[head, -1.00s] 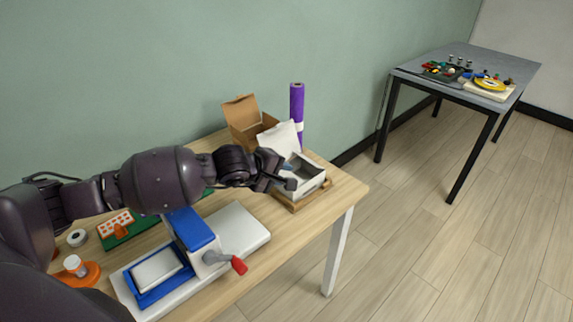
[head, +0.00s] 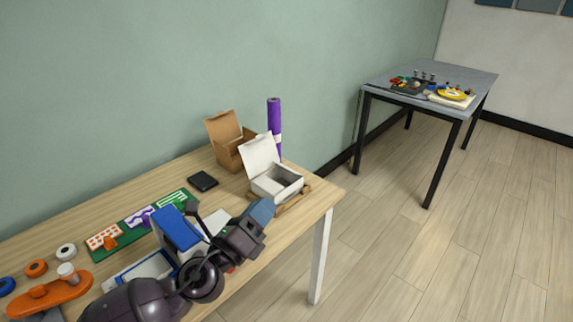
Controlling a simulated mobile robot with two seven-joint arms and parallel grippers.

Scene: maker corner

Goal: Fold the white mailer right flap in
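The white mailer (head: 284,194) sits at the right end of the wooden table, on a brown wooden base. Its lid (head: 259,153) stands up, tilted back, and its inside is in view. Its small side flaps are too small to make out, so I cannot tell how the right one lies. My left gripper (head: 228,209) is at the front of the table, left of and nearer than the mailer, apart from it. Its two fingers look spread, with nothing seen between them. My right gripper is out of view.
A brown open box (head: 231,151) and a purple roll (head: 274,120) stand behind the mailer. A blue and white press (head: 180,229) is beside my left gripper, partly hidden. A black wallet-like item (head: 203,181) lies left of the boxes. A grey table (head: 440,83) stands farther off.

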